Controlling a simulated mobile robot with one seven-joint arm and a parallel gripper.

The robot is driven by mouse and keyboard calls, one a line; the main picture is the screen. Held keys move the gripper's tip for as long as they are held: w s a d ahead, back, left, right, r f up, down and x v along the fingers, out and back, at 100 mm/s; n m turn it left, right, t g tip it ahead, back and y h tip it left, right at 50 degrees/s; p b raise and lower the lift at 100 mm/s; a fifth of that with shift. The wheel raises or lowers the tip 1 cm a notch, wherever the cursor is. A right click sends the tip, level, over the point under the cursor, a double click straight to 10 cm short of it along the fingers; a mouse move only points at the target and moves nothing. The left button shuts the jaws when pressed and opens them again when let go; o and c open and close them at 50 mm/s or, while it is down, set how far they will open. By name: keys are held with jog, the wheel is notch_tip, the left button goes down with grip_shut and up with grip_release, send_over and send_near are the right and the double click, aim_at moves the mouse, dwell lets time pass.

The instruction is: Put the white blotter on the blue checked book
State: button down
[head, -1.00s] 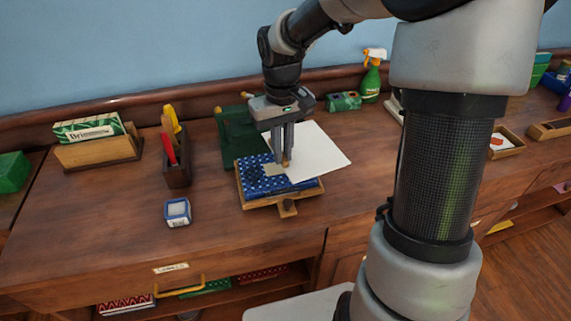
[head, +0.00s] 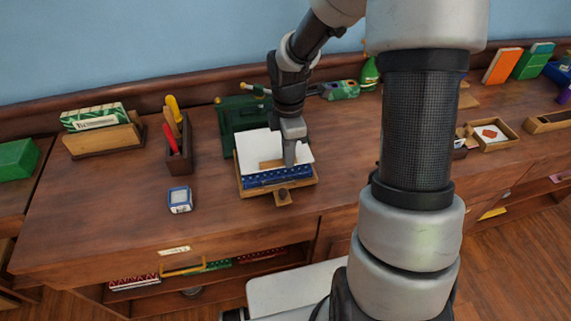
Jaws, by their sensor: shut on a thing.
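The white blotter (head: 255,146) is a flat white sheet with a small wooden grip (head: 269,164) on top. It lies over the blue checked book (head: 278,177), roughly in line with it. Only the book's front part shows below the sheet; the rest is hidden. I cannot tell whether the sheet rests fully on the book. My gripper (head: 289,163) points down over the blotter and is shut on its wooden grip.
The book sits on a wooden stand (head: 254,191) with a front knob. A green object (head: 233,117) stands close behind. A pen box (head: 179,150) and a small blue-and-white box (head: 180,199) are to the left.

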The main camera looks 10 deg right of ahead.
jog(key=shift+f, duration=2.25)
jog(key=shift+f+b, duration=0.2)
jog(key=shift+b, duration=0.15)
jog(key=c, duration=1.8)
grip_release()
notch_tip(320, 180, up, 12)
jog(key=shift+r+p, duration=0.25)
jog(key=shift+p, duration=0.7)
